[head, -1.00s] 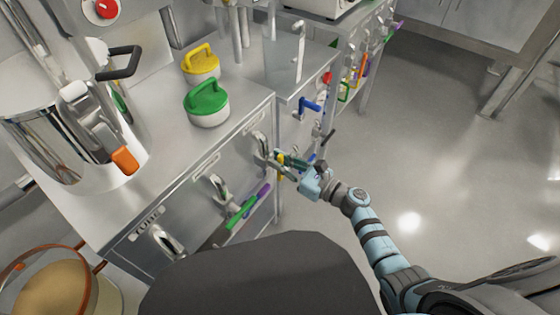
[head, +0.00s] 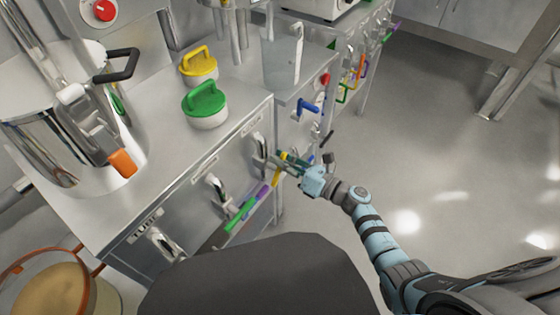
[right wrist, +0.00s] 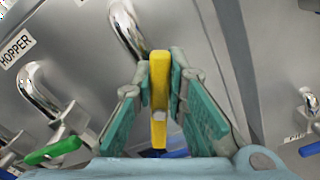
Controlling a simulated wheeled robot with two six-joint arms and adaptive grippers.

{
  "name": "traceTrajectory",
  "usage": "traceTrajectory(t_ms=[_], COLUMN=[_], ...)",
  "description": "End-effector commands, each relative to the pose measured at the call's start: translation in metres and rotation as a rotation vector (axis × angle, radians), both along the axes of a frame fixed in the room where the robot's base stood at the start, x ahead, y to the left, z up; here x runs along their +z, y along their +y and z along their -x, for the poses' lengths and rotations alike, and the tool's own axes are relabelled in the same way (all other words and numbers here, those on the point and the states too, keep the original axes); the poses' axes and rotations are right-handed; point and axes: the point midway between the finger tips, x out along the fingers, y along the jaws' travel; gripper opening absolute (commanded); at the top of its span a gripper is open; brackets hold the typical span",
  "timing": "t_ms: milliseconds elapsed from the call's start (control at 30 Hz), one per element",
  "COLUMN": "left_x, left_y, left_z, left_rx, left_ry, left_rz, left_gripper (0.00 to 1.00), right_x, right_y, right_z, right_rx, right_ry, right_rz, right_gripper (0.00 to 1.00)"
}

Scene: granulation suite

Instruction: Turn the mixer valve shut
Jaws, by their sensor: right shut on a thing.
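My right gripper (head: 286,163) is at the front panel of the steel cabinet, shut on a yellow valve handle (head: 279,175). In the right wrist view the yellow handle (right wrist: 159,88) stands upright between the teal finger pads of the right gripper (right wrist: 162,85). A curved chrome pipe (right wrist: 126,28) lies just behind the handle. The label for this valve cannot be read. To its left in that view is another chrome pipe (right wrist: 45,92) under a HOPPER label (right wrist: 17,48), with a green handle (right wrist: 52,151). My left gripper is not in view.
The cabinet top (head: 170,155) holds a green-lidded jar (head: 206,104) and a yellow-lidded jar (head: 198,65). A blue handle (head: 309,107) and a red button (head: 324,79) are on the unit beyond. The floor (head: 445,150) at the right is clear.

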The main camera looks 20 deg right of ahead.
Motion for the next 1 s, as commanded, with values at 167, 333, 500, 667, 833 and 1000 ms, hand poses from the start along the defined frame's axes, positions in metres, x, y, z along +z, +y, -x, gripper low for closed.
traceTrajectory(t_ms=[167, 333, 500, 667, 833, 1000], left_x=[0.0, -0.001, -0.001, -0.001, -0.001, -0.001], left_y=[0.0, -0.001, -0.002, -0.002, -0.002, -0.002], left_z=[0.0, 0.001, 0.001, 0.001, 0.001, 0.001], left_rx=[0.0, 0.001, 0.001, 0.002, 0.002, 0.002], left_ry=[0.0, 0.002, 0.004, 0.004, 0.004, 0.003], left_rz=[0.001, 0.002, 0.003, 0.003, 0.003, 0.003], left_gripper=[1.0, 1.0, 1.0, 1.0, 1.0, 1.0], right_x=[-0.004, -0.007, -0.011, -0.014, -0.018, -0.021], right_y=[-0.003, -0.005, -0.007, -0.009, -0.01, -0.011], right_z=[-0.002, -0.003, -0.005, -0.007, -0.007, -0.008], right_rx=[0.002, 0.002, 0.001, 0.001, 0.001, 0.001], right_ry=[0.109, 0.213, 0.315, 0.411, 0.509, 0.59], right_rz=[-0.126, -0.251, -0.374, -0.491, -0.607, -0.706], right_gripper=[0.0, 0.0, 0.0, 0.0, 0.0, 0.0])
